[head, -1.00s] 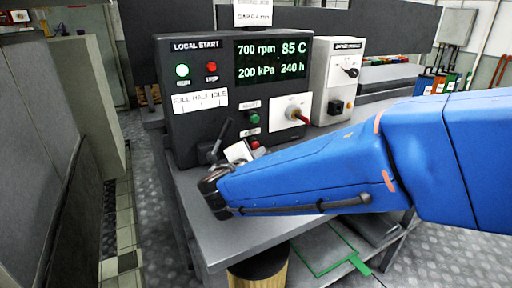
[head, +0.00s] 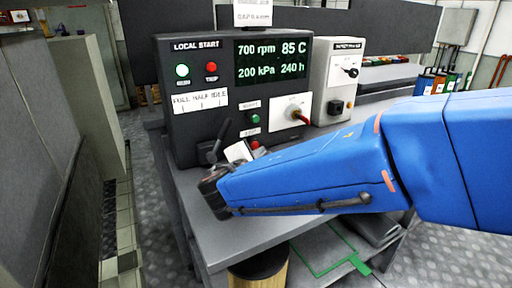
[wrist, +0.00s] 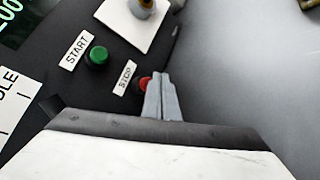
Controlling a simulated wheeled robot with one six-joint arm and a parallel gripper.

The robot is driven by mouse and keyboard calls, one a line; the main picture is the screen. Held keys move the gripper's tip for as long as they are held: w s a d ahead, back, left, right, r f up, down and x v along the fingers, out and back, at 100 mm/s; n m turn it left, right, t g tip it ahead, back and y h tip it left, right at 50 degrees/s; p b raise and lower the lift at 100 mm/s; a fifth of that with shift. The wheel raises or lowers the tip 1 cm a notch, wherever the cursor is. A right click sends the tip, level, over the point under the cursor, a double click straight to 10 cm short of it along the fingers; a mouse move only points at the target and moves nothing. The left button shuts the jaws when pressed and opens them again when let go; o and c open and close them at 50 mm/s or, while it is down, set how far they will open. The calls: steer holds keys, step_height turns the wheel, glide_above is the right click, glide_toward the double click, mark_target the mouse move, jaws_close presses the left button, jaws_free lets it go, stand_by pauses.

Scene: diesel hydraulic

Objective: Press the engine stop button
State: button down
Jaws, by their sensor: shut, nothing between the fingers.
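The red stop button (wrist: 144,84) sits on the dark front panel beside a label reading STOP (wrist: 124,77) in the wrist view. It also shows in the head view (head: 255,145), just above the end of my arm. My gripper (wrist: 160,78) is shut and empty. Its fingertips are at the button's right side in the picture and overlap part of it; I cannot tell whether they touch it. The green start button (wrist: 98,55) is up and left of the stop button, with a START label (wrist: 75,51). In the head view the fingers are mostly hidden by the wrist.
The control box (head: 215,122) stands on a grey bench (head: 265,222). A black lever (head: 212,150) stands left of the buttons; a red-handled rotary switch (head: 298,116) is to the right. A second grey box (head: 336,85) stands beside it.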

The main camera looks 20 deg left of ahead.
stand_by(0.4)
steer(key=shift+w+a, duration=0.3)
steer(key=shift+a, duration=0.05)
steer(key=shift+w+a, duration=0.3)
steer(key=shift+a, duration=0.1)
stand_by(1.1)
steer(key=shift+d, duration=0.1)
steer(key=shift+s+d, duration=0.65)
stand_by(0.4)
steer(key=shift+s+d, duration=1.6)
steer(key=shift+d, duration=0.3)
